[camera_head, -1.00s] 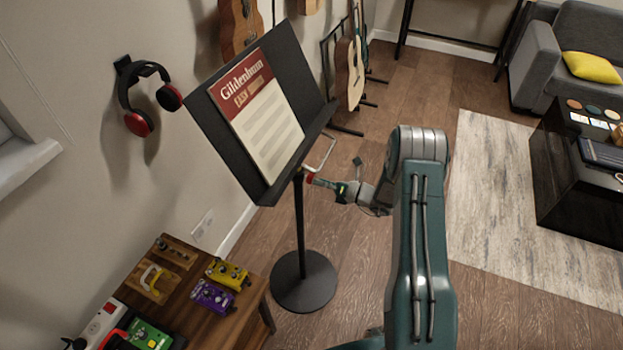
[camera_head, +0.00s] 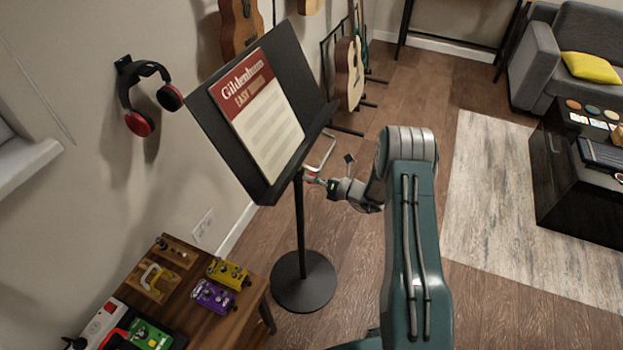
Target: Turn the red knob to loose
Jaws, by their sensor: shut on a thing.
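A black music stand (camera_head: 301,228) stands in the middle of the view, with a tilted desk holding a red and cream music book (camera_head: 262,115). The red knob (camera_head: 309,179) is on the stand's post just under the desk, and only a small bit of red shows. My gripper (camera_head: 318,181) reaches in from the right at the knob and is shut on it. The gripper's fingers are small in the view and cover most of the knob.
A wooden bench with yellow (camera_head: 228,273) and purple (camera_head: 213,296) pedals is at the lower left. Headphones (camera_head: 146,95) hang on the wall. Guitars (camera_head: 350,75) stand behind the music stand. Open wood floor lies right of the stand, before a rug (camera_head: 480,190).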

